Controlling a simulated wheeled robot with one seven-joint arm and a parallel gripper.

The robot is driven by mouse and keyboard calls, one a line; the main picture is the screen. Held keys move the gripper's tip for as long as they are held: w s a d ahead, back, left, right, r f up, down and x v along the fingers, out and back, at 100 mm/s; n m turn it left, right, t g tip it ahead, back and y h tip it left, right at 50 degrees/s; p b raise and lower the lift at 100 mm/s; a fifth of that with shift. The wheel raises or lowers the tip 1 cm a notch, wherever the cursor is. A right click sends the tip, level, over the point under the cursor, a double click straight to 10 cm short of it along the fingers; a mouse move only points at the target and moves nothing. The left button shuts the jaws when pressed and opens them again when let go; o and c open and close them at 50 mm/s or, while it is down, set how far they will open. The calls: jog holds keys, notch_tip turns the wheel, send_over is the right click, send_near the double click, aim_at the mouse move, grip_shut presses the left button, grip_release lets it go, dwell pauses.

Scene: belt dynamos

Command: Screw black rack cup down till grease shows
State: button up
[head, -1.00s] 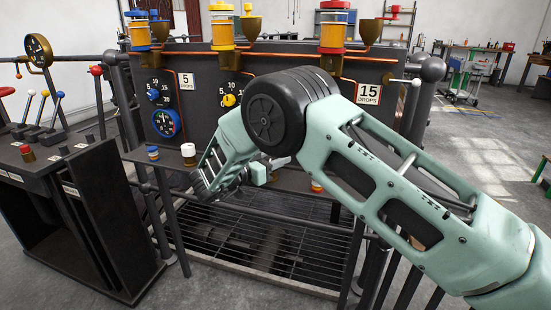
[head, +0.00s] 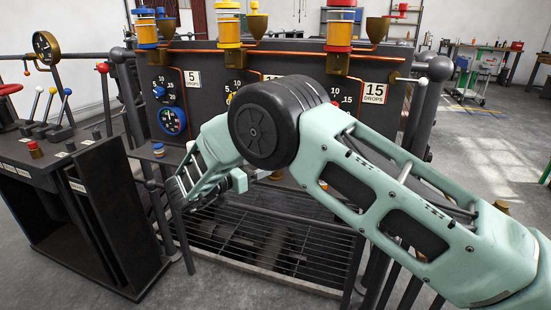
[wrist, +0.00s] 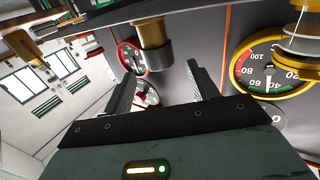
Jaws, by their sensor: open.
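In the wrist view, a brass cup with a black band (wrist: 157,56) projects from the edge of a dark shelf, just beyond my fingertips. I take it for the black rack cup. My gripper (wrist: 160,72) is open, with one finger on each side of the line to this cup and an empty gap between them. I cannot tell whether either finger touches it. No grease can be made out. In the head view, my gripper (head: 184,192) is low at the front of the dark panel, and my arm hides the black cup.
A blue-topped cup (head: 158,150) stands on the panel's shelf, left of my arm. Glass oilers (head: 228,25) and brass funnels line the panel top. A lever console (head: 65,190) stands at left. A floor grating (head: 255,245) lies below. A yellow-rimmed gauge (wrist: 268,66) is right of my fingers.

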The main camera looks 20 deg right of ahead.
jog(key=v, duration=1)
jog(key=shift+a, duration=0.25)
